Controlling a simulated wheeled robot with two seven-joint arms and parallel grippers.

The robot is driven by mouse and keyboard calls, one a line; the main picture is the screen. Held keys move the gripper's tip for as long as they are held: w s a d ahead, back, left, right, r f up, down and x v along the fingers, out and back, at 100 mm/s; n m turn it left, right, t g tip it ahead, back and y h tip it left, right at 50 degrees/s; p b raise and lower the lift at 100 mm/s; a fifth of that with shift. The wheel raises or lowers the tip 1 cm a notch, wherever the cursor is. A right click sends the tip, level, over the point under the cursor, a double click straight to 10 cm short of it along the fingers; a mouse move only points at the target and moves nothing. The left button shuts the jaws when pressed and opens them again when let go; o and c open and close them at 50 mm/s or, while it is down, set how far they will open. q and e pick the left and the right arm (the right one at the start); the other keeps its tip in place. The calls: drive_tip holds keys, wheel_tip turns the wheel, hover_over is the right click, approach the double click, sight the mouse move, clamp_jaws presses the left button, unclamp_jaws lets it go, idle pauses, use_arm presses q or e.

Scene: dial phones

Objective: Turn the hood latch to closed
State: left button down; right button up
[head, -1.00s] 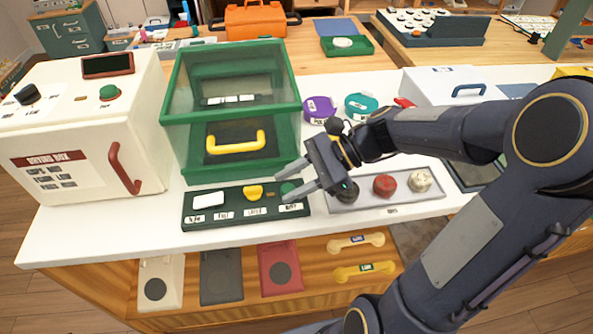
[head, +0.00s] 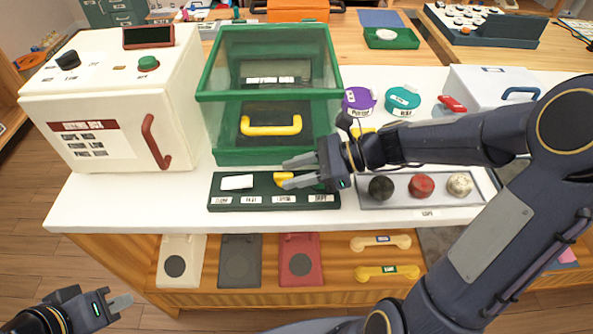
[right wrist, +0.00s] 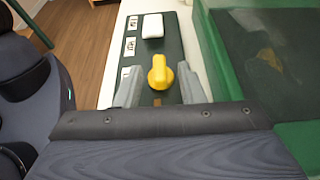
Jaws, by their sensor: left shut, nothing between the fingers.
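The green hood (head: 267,60) has clear panes and a yellow handle (head: 270,127) on its front. A dark green panel (head: 222,204) lies in front of it with a white switch (head: 237,182) and a yellow latch knob (head: 283,179). In the right wrist view the knob (right wrist: 159,72) has its raised grip roughly in line with the panel's long side. My right gripper (head: 287,174) is open at the knob, one finger on each side, with visible gaps. My left gripper (head: 118,305) is shut and empty, low at the left, away from the table.
A white box with a red handle (head: 155,141) stands left of the hood. A grey tray (head: 400,201) with black, red and cream knobs lies right of the panel. Purple (head: 358,101) and teal (head: 403,101) round things stand behind. Phone parts lie on the shelf below.

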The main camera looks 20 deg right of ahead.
clamp_jaws()
